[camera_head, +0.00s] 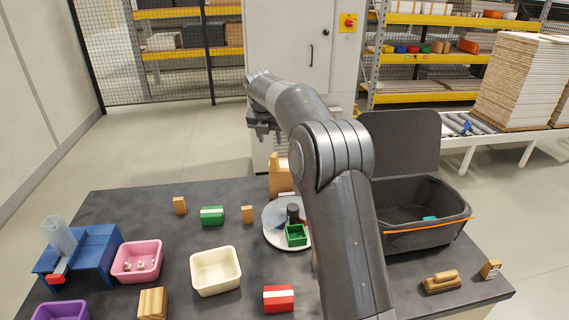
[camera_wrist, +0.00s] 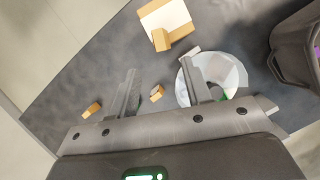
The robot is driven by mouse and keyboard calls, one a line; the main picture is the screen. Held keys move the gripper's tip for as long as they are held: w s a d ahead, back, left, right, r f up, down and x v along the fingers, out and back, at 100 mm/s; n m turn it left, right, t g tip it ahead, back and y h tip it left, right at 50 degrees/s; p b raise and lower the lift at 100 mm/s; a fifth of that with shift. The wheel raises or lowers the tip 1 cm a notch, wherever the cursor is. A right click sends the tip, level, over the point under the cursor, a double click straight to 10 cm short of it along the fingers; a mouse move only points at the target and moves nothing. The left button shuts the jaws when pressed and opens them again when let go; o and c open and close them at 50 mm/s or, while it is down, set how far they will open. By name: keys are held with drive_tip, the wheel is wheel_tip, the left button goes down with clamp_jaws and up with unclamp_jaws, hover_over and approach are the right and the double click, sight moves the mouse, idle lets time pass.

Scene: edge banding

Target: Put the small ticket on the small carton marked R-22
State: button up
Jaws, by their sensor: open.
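My gripper (camera_head: 262,128) is raised beyond the far side of the table, with nothing seen in it. In the wrist view its two fingers are spread apart (camera_wrist: 160,68). Small tan cartons stand on the table: one at the back left (camera_head: 180,205), one near the middle (camera_head: 247,214) and one with a printed mark at the right edge (camera_head: 490,269). I cannot read R-22 on any of them. A small pale piece (camera_wrist: 190,51), perhaps the ticket, lies by the round plate's rim in the wrist view; I cannot tell for sure.
A round plate (camera_head: 272,214) holds a green box (camera_head: 296,235). A larger tan block (camera_head: 280,178) stands behind it. A dark open case (camera_head: 425,238) fills the right. Cream (camera_head: 215,270) and pink (camera_head: 137,262) bins and a blue device (camera_head: 82,258) stand left.

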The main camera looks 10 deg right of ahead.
drive_tip(key=s+d+r+m, duration=0.1)
drive_tip(key=s+r+m, duration=0.3)
drive_tip(key=s, duration=0.5)
drive_tip(key=s+d+r+m, duration=0.1)
drive_tip(key=s+r+m, duration=0.2)
drive_tip(key=s+m, duration=0.5)
drive_tip(key=s+d+r+m, duration=0.2)
drive_tip(key=s+r+m, duration=0.15)
drive_tip(key=s, duration=0.65)
drive_tip(key=s+f+m, duration=0.4)
drive_tip(key=s+m, duration=0.4)
drive_tip(key=s, duration=0.4)
drive_tip(key=s+d+f+m+t+y, duration=0.1)
drive_tip(key=s+f+m, duration=0.4)
drive_tip(key=s+m, duration=0.3)
drive_tip(key=s, duration=0.3)
drive_tip(key=shift+s+f+t+y, duration=0.2)
drive_tip(key=shift+s+t+y, duration=0.1)
drive_tip(key=shift+s, duration=0.1)
